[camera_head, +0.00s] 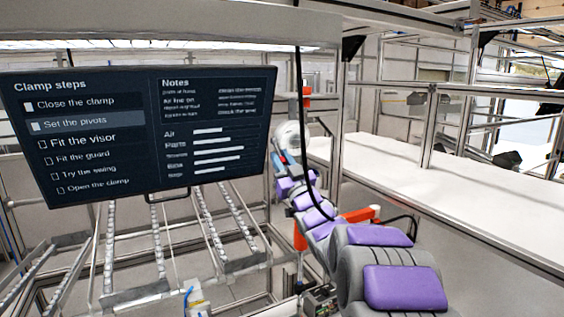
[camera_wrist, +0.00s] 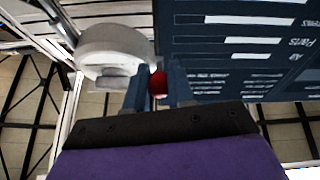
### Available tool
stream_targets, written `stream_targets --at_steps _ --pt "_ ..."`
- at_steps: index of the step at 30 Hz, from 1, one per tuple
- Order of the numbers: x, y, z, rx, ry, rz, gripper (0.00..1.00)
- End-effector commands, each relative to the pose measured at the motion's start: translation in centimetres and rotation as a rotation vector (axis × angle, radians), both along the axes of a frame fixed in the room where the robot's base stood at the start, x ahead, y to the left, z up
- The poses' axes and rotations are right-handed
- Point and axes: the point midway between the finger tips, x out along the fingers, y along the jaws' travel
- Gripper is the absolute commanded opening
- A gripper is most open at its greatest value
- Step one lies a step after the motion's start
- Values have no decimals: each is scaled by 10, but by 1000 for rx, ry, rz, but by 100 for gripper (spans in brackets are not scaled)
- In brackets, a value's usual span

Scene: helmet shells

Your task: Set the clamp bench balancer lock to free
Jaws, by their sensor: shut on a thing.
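The balancer, a white round housing (camera_head: 290,137), hangs beside the upright post to the right of the screen in the head view. It also shows large at the upper left in the wrist view (camera_wrist: 112,48). A small red knob (camera_wrist: 158,84) sits next to the housing, between my two dark blue-grey fingers. My gripper (camera_wrist: 158,92) is shut on this red knob. The lock's setting cannot be read.
A dark screen with clamp steps (camera_head: 140,135) stands close to the left of my gripper. A black cable (camera_head: 299,80) hangs down in front of my arm. Roller rails (camera_head: 160,240) lie below the screen. A white worktop (camera_head: 450,200) is mostly clear at right.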

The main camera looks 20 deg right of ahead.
Motion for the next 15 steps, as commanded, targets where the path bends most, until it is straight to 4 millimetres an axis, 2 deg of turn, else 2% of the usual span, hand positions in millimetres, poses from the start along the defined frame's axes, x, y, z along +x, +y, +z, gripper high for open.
stream_targets --at_steps 2,3,10,15 --pt "1 0 -4 1 8 0 0" --pt "1 0 -4 1 8 0 26" --pt "0 0 -1 1 3 0 48" --pt "-2 -1 1 1 -2 -1 48"
